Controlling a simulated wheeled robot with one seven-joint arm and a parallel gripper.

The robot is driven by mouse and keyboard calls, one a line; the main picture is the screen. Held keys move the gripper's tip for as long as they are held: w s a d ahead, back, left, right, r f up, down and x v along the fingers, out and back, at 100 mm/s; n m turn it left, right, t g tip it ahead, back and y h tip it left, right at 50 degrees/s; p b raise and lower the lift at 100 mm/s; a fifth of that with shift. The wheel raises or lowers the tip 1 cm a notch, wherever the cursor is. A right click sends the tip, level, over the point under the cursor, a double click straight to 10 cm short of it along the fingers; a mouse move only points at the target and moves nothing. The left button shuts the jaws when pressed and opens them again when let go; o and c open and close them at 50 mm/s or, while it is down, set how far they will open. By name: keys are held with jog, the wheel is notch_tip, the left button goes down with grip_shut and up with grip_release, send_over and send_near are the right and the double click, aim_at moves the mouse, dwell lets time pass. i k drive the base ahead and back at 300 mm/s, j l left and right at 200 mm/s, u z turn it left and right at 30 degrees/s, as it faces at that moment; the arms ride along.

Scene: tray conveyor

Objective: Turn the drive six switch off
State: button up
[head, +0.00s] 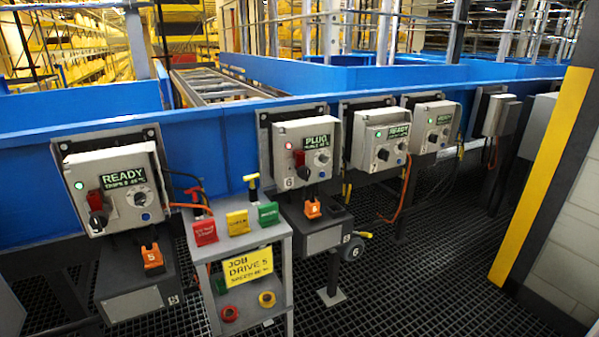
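A red part (299,158) sits above a black switch knob (304,173), with a small dial (321,158) to the right. The exact knob setting is too small to tell. A label 6 (289,183) is at its lower left. An orange part (312,208) marked 6 sits below. My gripper is not in view.
A similar box (118,180) marked READY stands left, with an orange part (152,258) marked 5. A grey cart (256,295) with tags and a yellow JOB DRIVE 5 sign (248,267) stands before the conveyor. More boxes (383,140) continue right. A yellow-black post (545,175) is at right; grating floor (430,270) is clear.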

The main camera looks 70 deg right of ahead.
aim_at(303, 172)
jog(key=k+l, duration=0.2)
jog(key=l, duration=0.15)
jog(key=k+l+z, duration=0.15)
jog(key=l, duration=0.2)
jog(key=k+l, duration=0.25)
jog(key=k+l+z, duration=0.1)
jog(key=l, duration=0.4)
jog(key=k+l+z, duration=0.1)
jog(key=k+l, duration=0.15)
jog(key=l, duration=0.15)
jog(key=k+l, duration=0.2)
jog(key=l, duration=0.2)
jog(key=k+l+z, duration=0.15)
jog(key=l, duration=0.25)
